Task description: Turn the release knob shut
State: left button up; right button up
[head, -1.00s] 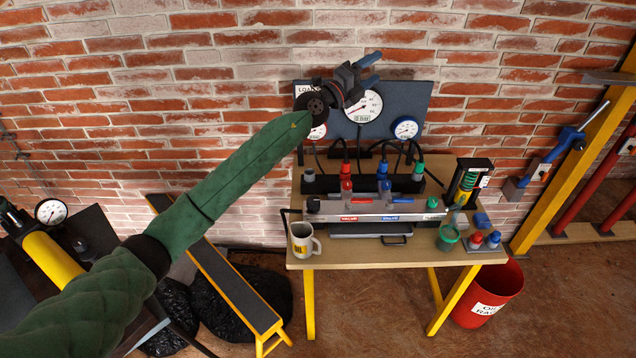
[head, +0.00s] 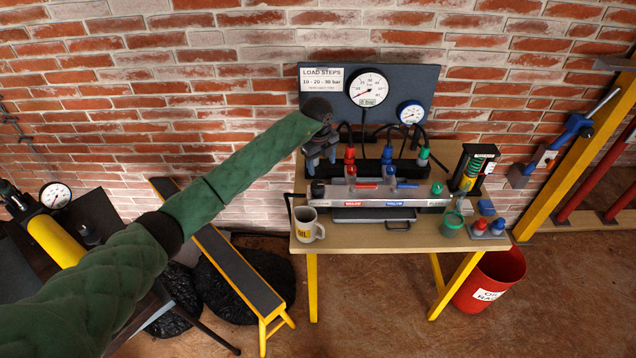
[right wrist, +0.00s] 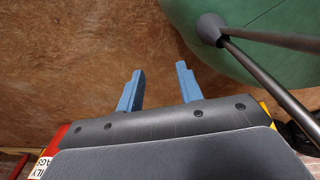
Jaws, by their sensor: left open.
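A dark round knob (head: 317,189) stands at the left end of the silver valve manifold (head: 345,197) on the bench; no readable label marks it as the release knob. My left gripper (head: 321,162) is open and empty, fingers pointing down, above and behind that knob in the picture. It hides the left end of the black rear block (head: 375,166). Contact with anything there cannot be told. The manifold carries a red and a blue lever and a green cap (head: 437,188). My right gripper (right wrist: 158,88) shows in the right wrist view, open and empty above brown floor.
A mug (head: 306,225) stands at the bench's front left. A gauge board (head: 450,80) with a load steps sign stands behind, with hoses below it. A red bin (head: 500,275) is beside the bench.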

aim_at(317, 184)
pick_arm(q)
jog(key=shift+s+a+n+g+y, duration=0.3)
jog(key=shift+s+a+n, duration=0.2)
jog(key=shift+a, duration=0.05)
jog(key=shift+s+a, duration=0.15)
jog(key=shift+s, duration=0.05)
jog(key=shift+n, duration=0.4)
notch_tip(317, 184, down, 8)
jog(key=p, duration=0.4)
pick_arm(e)
jog(key=s+d, duration=0.1)
jog(key=s, duration=0.8)
jog(key=shift+d, duration=0.35)
jog(key=shift+f, duration=0.1)
pick_arm(q)
jog(key=c, duration=1)
